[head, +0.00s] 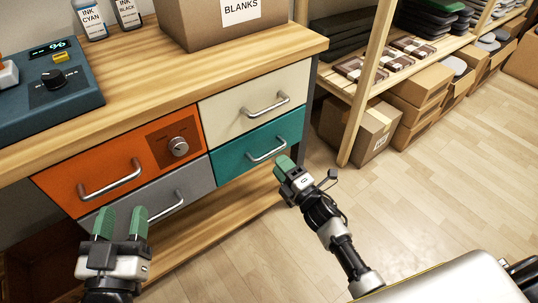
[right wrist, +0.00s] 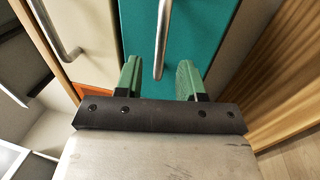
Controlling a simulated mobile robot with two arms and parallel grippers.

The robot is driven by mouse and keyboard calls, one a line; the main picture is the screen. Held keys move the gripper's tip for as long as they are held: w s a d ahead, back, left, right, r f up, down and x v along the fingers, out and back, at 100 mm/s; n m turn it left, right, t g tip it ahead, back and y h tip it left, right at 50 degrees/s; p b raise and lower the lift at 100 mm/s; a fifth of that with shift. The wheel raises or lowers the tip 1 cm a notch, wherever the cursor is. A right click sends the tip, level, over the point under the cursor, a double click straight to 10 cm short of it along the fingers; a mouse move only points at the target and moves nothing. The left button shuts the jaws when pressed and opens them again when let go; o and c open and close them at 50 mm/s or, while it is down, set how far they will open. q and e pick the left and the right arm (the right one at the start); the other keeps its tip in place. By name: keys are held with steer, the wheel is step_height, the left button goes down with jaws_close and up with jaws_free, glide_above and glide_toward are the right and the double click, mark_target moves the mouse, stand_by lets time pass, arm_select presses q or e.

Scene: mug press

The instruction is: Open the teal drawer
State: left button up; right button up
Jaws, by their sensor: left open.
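The teal drawer (head: 229,161) is at the lower right of the workbench's drawer block and looks shut. Its silver bar handle (head: 266,151) is on its front. My right gripper (head: 284,164) is close in front of the teal drawer, at the handle's right end. In the right wrist view the right gripper (right wrist: 160,77) has its green fingers apart, with the handle (right wrist: 162,40) lined up between them. I cannot tell whether a finger touches the handle. My left gripper (head: 120,222) is open and empty in front of the grey drawer (head: 194,181).
A cream drawer (head: 230,112) is above the teal one. An orange drawer (head: 75,190) with a dial (head: 178,147) is to the left. A wooden lower shelf (head: 215,216) runs beneath. Shelving with boxes (head: 365,130) stands at right; the floor (head: 430,190) in front is clear.

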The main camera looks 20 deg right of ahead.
mark_target(270, 153)
arm_select(q)
steer(key=shift+s+d+r+t+h+b, duration=0.1)
steer(key=shift+s+r+t+h+b, duration=0.1)
steer(key=shift+r+t, duration=0.3)
steer(key=shift+s+d+r+t+h+b, duration=0.1)
steer(key=shift+r+t+h, duration=0.1)
steer(key=shift+r+t, duration=0.3)
steer(key=shift+s+r+t+h+b, duration=0.2)
steer(key=shift+r+t, duration=0.2)
steer(key=shift+r, duration=0.15)
arm_select(e)
steer(key=shift+x, duration=2.75)
jaws_close()
